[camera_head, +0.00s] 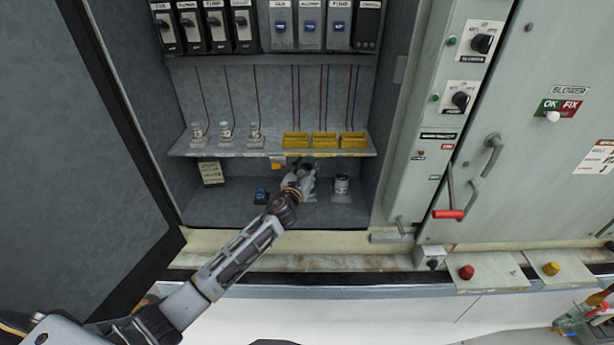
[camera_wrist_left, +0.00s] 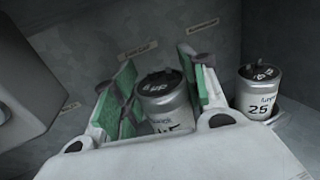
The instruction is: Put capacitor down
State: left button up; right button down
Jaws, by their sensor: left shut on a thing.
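My left gripper (camera_head: 301,176) reaches into the lower compartment of the open cabinet. In the left wrist view its green-padded fingers (camera_wrist_left: 160,78) are shut on a silver capacitor (camera_wrist_left: 166,100) with a dark top. The capacitor stands between the pads, and its label is partly hidden by the gripper. A second silver capacitor (camera_head: 341,184) stands to the right on the compartment floor; in the left wrist view it reads 25 (camera_wrist_left: 260,92). I cannot tell whether the held capacitor touches the floor. My right gripper is not in view.
A shelf (camera_head: 225,150) above the gripper holds several small white parts and yellow blocks (camera_head: 324,140). A small blue part (camera_head: 261,196) sits left of the gripper. The open door (camera_head: 75,130) bounds the left, and a panel with a red-handled lever (camera_head: 448,214) the right.

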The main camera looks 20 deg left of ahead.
aim_at(307, 175)
pick_arm(q)
jog(key=shift+f+b, duration=0.4)
jog(key=shift+f, duration=1.3)
jog(key=o, duration=1.3)
jog(key=shift+c, duration=0.2)
jog(key=shift+s, duration=0.1)
jog(key=shift+s+a+f, duration=0.1)
jog(key=shift+s, duration=2.25)
jog(key=s, duration=0.7)
jog(key=shift+b, duration=0.45)
